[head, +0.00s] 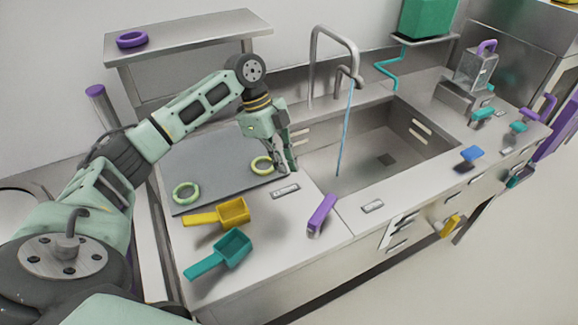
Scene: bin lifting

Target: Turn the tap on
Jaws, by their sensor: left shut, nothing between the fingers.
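The tap (313,66) is a grey metal arched pipe at the back of the sink (420,153). A thin blue stream (346,125) runs from near its spout down into the sink. I cannot clearly tell a separate handle from the spout end. My left gripper (284,168) is shut and empty, pointing down at the sink's left edge, beside a yellow-green ring. It is apart from the tap, to its lower left. My right gripper is not in view.
A dark mat (220,165) holds two yellow-green rings. A yellow scoop (232,212), a teal scoop (232,248) and a purple handle (322,213) are at the front. A raised shelf (190,33) bears a purple ring (132,39). The sink is otherwise clear.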

